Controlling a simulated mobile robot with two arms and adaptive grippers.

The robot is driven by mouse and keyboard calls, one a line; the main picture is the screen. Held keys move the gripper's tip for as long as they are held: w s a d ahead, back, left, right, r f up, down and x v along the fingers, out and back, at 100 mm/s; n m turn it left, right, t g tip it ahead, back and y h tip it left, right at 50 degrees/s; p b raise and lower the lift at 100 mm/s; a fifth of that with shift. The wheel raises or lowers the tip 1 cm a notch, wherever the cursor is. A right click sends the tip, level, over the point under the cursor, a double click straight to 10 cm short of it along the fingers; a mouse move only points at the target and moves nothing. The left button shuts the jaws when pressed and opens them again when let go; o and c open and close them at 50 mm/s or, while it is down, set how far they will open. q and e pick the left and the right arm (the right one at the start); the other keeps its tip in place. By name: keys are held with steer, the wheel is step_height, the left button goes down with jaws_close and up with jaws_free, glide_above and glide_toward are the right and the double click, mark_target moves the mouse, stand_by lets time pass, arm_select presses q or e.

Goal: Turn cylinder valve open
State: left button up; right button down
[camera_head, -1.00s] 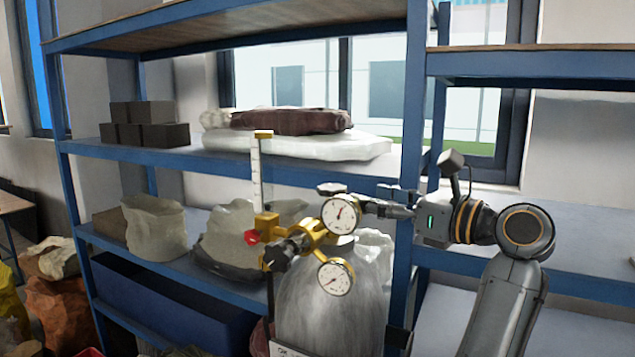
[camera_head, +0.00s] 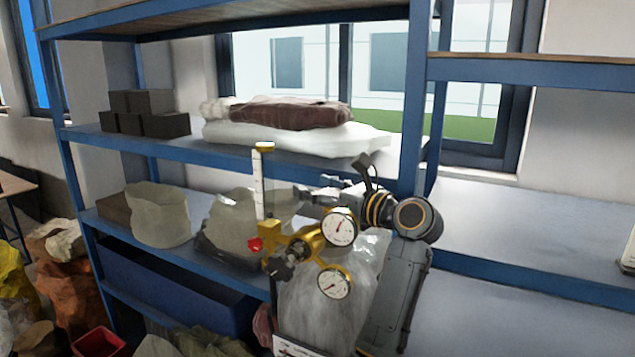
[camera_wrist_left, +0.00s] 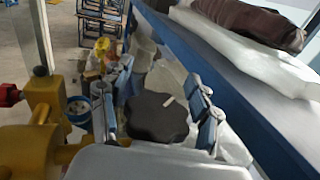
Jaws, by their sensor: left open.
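The gas cylinder (camera_head: 312,305) stands upright in front of the shelf, with a brass regulator (camera_head: 305,240) and two round gauges on top. The black valve handwheel (camera_wrist_left: 157,117) shows in the left wrist view between the two fingers of my left gripper (camera_wrist_left: 157,108). The fingers are apart, one on each side of it; I cannot tell whether they touch it. In the head view my left gripper (camera_head: 312,195) is above and behind the upper gauge, where the handwheel is hard to make out. My right gripper is not in view.
A red knob (camera_head: 255,244), a dark knob (camera_head: 280,269) and a clear flow tube (camera_head: 264,188) stick out left of the gauges. Blue shelving (camera_head: 150,142) with bags and dark blocks (camera_head: 165,125) stands close behind. A blue post (camera_head: 414,100) rises beside my arm.

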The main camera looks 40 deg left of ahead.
arm_select(q)
steer(key=c, duration=1)
steer(key=shift+a, duration=0.1)
steer(key=shift+c, duration=0.4)
steer(key=shift+f, duration=0.1)
steer(key=shift+c, duration=0.6)
